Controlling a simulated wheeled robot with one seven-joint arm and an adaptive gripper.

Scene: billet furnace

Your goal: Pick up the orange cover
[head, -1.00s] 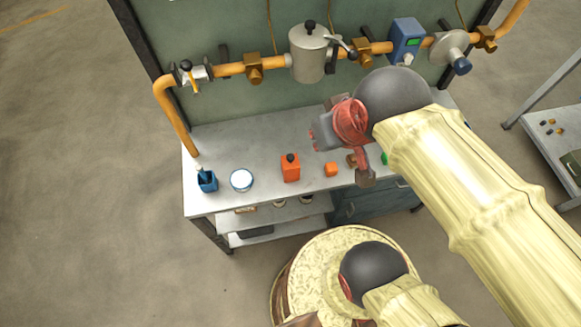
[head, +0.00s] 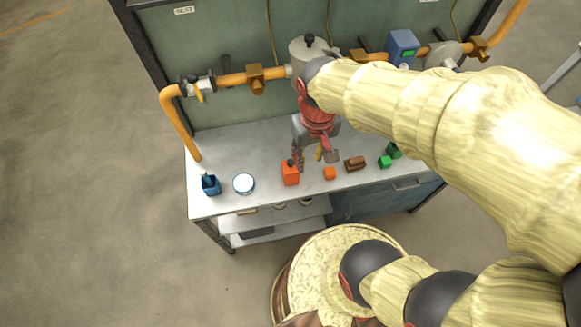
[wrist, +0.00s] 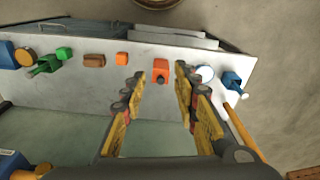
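The orange cover (head: 290,177) looks like an upright box with a black knob on top. It stands near the front edge of the grey workbench (head: 232,205). In the wrist view the orange cover (wrist: 161,77) appears between the fingertips, farther off. My gripper (head: 313,157) is above the bench, behind and slightly right of the cover in the head view. In the wrist view my gripper (wrist: 159,83) has its two yellow-padded fingers spread apart with nothing between them. No contact with the cover is visible.
A small orange cube (head: 329,173), a brown block (head: 355,163) and green pieces (head: 386,161) stand right of the cover. A white round dish (head: 243,184) and a blue holder (head: 210,185) stand left. An orange pipe (head: 229,79) with valves runs behind.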

